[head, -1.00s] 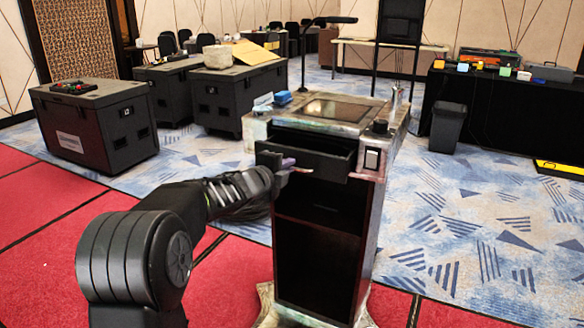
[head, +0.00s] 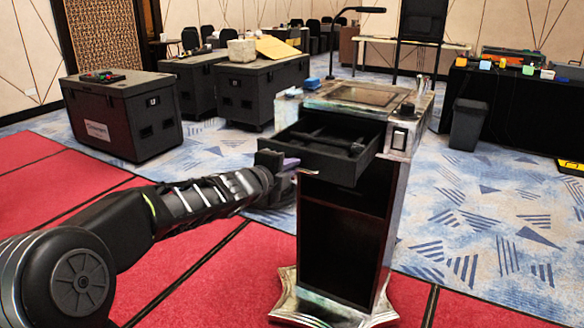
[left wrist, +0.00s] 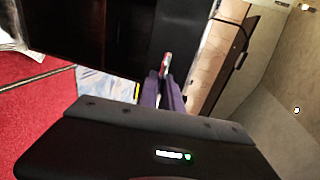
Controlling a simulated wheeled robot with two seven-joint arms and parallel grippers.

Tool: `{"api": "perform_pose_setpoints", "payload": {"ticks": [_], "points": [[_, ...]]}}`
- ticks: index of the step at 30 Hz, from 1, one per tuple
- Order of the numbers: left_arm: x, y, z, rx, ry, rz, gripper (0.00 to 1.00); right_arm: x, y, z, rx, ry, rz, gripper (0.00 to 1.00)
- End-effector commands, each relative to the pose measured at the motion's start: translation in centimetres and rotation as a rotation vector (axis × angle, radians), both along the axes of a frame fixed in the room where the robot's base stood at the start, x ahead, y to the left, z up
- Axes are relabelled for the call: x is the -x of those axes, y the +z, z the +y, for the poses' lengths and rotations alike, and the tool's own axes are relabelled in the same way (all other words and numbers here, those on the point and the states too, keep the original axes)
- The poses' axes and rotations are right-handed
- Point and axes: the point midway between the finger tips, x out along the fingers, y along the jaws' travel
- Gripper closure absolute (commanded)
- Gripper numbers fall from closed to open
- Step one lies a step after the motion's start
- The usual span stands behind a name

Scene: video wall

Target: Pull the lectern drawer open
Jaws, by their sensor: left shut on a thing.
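The lectern (head: 345,240) stands upright in the middle of the head view, with a dark open shelf space below. Its black drawer (head: 325,160) is pulled out toward me near the top, and dark items lie inside it. My left gripper (head: 292,167) is at the left part of the drawer front and is shut on the drawer's handle, which the fingers mostly hide. In the left wrist view the purple fingers (left wrist: 167,93) are close together, with a small red and pale piece at their tips. My right gripper is not in view.
A microphone (head: 365,10) and a blue item (head: 311,83) are on the lectern top. Black cases (head: 120,120) stand at the back left, and a bin (head: 466,125) stands right of the lectern. Red carpet in front is clear.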

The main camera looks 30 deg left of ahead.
Motion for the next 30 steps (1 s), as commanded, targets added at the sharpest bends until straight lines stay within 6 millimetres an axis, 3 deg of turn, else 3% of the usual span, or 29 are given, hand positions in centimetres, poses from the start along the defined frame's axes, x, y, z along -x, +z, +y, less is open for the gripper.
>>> {"api": "perform_pose_setpoints", "payload": {"ticks": [5, 6, 9, 19, 30], "points": [[0.0, 0.0, 0.1, 0.0, 0.002, 0.001, 1.0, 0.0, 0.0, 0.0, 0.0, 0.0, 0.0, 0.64], [0.0, 0.0, 0.1, 0.0, 0.002, 0.001, 0.88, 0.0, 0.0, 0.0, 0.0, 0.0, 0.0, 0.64], [0.0, 0.0, 0.1, 0.0, 0.001, 0.001, 0.82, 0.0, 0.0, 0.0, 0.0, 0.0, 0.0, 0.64], [0.4, 0.1, 0.1, 0.002, 0.001, 0.0, 0.82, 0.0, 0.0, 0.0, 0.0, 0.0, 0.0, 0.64], [5.2, 1.3, 0.2, 0.004, 0.003, -0.003, 0.82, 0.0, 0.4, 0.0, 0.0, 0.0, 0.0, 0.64]]}}
